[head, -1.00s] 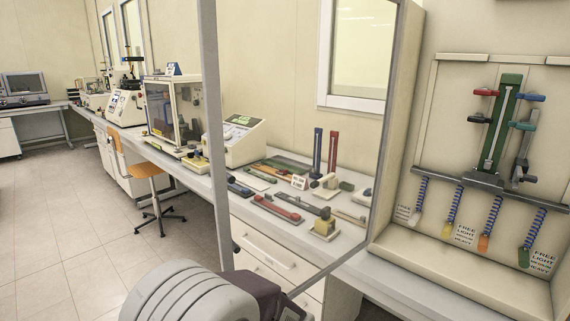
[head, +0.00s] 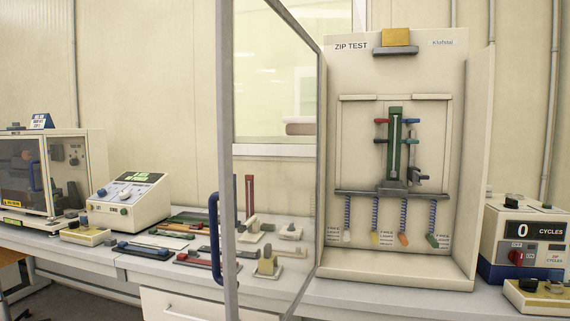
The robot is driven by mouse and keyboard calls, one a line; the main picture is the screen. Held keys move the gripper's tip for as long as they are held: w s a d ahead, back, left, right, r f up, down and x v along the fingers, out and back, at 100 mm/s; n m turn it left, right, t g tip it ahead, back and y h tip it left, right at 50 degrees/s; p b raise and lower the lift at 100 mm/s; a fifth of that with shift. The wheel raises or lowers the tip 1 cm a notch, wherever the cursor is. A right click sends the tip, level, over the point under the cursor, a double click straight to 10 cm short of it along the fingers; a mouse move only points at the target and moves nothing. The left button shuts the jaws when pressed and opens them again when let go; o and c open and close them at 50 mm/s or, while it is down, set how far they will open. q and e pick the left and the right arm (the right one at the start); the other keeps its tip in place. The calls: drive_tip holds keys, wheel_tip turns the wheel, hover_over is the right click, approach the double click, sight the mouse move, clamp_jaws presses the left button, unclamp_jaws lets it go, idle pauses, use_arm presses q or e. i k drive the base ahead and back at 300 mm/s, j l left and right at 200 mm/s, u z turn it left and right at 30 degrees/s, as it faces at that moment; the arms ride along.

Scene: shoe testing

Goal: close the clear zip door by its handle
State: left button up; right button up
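The clear zip door (head: 282,130) stands swung open in the head view, a see-through panel in a grey frame at the left side of the zip test cabinet (head: 340,70). It sticks out toward me. Its handle (head: 215,238) is a dark blue upright bar on the door's near, left edge. Inside the open cabinet are a green zip rig (head: 396,150) and several hanging springs with coloured weights. Neither of my grippers shows in the head view, so their state is hidden.
A bench (head: 100,262) runs along the wall. A cream console (head: 128,205), a glazed test box (head: 30,170) and several loose tools lie left of the door. A cycle counter (head: 523,238) stands right of the cabinet. The space before the cabinet opening looks clear.

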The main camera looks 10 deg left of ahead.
sight(226, 194)
drive_tip(key=i+j+z, duration=0.15)
drive_tip(key=j, duration=0.15)
drive_tip(key=i+j+z, duration=0.15)
drive_tip(key=j, duration=0.2)
drive_tip(key=i+j+z, duration=0.15)
drive_tip(key=j, duration=0.2)
drive_tip(key=i+j+z, duration=0.15)
drive_tip(key=j, duration=0.2)
drive_tip(key=k, duration=0.55)
drive_tip(key=i, duration=0.15)
